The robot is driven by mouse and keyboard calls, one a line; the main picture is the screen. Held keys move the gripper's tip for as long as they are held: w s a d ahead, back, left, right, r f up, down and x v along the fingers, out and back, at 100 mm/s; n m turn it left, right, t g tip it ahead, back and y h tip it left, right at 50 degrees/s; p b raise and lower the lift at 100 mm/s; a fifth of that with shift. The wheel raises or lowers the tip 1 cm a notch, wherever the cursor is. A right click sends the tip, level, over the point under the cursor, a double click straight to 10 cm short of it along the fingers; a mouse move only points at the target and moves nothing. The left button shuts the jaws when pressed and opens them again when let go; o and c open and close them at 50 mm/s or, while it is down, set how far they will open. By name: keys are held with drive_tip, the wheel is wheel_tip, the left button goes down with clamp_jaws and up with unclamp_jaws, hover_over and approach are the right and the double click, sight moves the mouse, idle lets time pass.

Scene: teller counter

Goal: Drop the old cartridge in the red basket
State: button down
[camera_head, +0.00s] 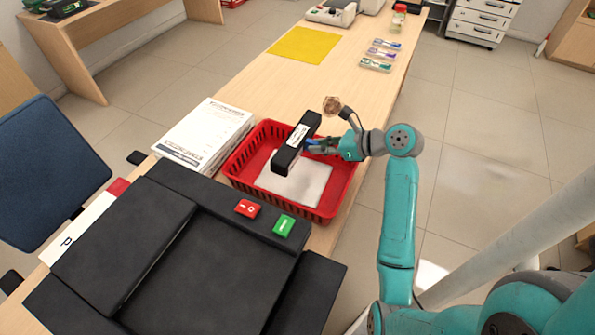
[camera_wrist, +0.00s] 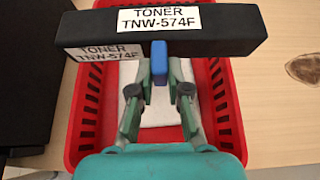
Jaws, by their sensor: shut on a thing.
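The old cartridge is a long black block with a white label reading TONER TNW-574F; it shows in the head view (camera_head: 283,160) and across the top of the wrist view (camera_wrist: 225,28). My gripper (camera_head: 314,146) is shut on its blue tab (camera_wrist: 159,62). The cartridge appears held over the red basket (camera_head: 318,213), whose slotted walls also show in the wrist view (camera_wrist: 85,115). A white sheet or pad (camera_head: 305,185) lies on the basket floor. I cannot tell the exact height of the cartridge above it.
A black printer (camera_head: 160,250) with red (camera_head: 247,208) and green (camera_head: 284,225) buttons stands in front of the basket. A paper stack (camera_head: 205,132) is left of the basket. A yellow mat (camera_head: 304,45) and small trays (camera_head: 380,55) lie farther along the counter. Bare counter (camera_head: 260,95) lies between.

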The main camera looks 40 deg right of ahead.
drive_tip(key=shift+f, duration=0.7)
drive_tip(key=c, duration=1.1)
unclamp_jaws()
drive_tip(key=shift+o, duration=0.2)
drive_tip(key=v, duration=1.2)
drive_tip(key=shift+f, duration=0.1)
